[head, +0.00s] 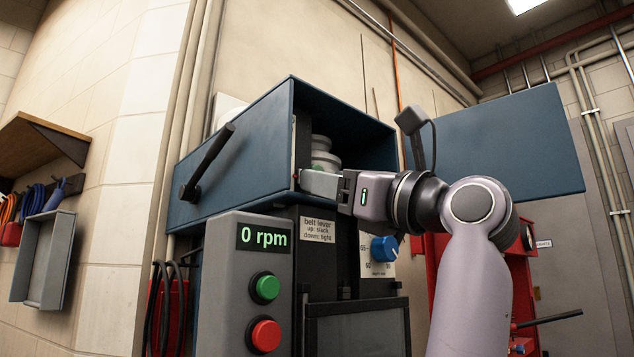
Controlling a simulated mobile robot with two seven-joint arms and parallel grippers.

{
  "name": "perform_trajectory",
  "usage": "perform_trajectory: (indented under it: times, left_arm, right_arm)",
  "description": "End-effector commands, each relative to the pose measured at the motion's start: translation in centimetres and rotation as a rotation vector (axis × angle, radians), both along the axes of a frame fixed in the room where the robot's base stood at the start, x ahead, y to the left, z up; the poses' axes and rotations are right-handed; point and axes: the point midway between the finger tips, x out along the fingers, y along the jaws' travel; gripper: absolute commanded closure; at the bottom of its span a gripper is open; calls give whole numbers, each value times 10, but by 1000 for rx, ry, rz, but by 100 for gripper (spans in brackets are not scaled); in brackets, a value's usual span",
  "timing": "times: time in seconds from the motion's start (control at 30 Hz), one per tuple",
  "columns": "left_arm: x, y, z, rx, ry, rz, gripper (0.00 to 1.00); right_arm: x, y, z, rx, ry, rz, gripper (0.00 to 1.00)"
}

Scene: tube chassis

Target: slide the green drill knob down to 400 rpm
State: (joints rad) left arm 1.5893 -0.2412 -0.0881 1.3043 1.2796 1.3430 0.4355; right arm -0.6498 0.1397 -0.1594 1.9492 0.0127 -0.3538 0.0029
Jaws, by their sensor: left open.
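No green sliding drill knob shows in the head view; I cannot tell where it is. The control box (222,262) has a display (264,237) reading "0 rpm", above a round green button (267,288). Part of the housing's inside is hidden behind my gripper.
The housing's blue door (510,140) stands open at right. A black lever (207,162) sticks out at left. A belt lever label (318,230), a blue dial (384,248) and a red button (265,335) are below. A red cabinet (440,262) stands behind my arm.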

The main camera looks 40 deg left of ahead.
Motion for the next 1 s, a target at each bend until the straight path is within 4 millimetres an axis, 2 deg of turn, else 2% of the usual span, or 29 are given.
perform_trajectory:
  times: [0.1,0.3,0.83,1.0]
  left_arm:
    - [1,-17,-8,-1,1,-2,47]
    - [0,-29,-12,-1,-1,-1,47]
    - [0,-29,-13,2,1,2,47]
    - [11,-28,-22,87,54,32,47]
  right_arm:
    - [0,0,-4,0,0,0,57]
    - [0,0,-5,0,0,0,57]
    - [0,0,-5,0,-1,0,57]
    - [0,0,-5,0,-1,0,57]
